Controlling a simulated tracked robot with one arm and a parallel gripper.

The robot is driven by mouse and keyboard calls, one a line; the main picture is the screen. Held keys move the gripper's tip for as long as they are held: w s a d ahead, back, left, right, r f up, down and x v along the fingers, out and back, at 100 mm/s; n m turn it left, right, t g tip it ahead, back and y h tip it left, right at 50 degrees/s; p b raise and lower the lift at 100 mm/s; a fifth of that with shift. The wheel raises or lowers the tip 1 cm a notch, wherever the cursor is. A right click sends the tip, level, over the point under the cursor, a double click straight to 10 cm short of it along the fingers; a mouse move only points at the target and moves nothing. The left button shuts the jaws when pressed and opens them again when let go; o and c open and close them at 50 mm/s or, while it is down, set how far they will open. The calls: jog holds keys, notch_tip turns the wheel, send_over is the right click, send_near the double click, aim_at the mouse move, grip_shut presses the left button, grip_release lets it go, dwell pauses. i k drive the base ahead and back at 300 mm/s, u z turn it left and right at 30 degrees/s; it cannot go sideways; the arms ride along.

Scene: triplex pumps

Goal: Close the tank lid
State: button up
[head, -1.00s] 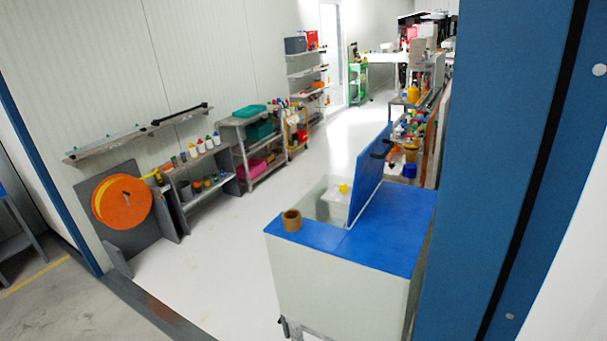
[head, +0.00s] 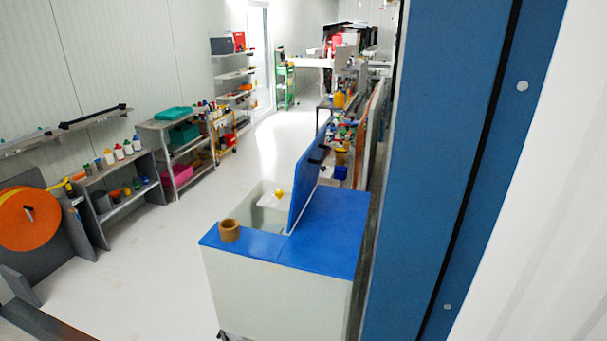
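The tank (head: 275,302) is a white box with a blue top (head: 325,225), standing in the lower middle of the head view. Its blue lid (head: 303,187) stands raised, nearly upright, with a dark handle (head: 319,154) near its upper edge. The opening to the left of the lid shows a pale inside with a small yellow-topped thing (head: 279,193) in it. A brown roll (head: 229,231) sits on the blue top at the front left corner, beside the opening. My gripper is not in view.
A blue wall edge (head: 450,150) rises close on the right. Shelves and racks (head: 125,190) with bottles and bins line the left wall, with an orange reel (head: 30,218) nearest. Cluttered benches (head: 345,120) stand behind the tank. The white floor (head: 180,260) left of the tank is clear.

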aim_at(307, 168)
jog(key=i, duration=0.95)
jog(key=z, duration=0.1)
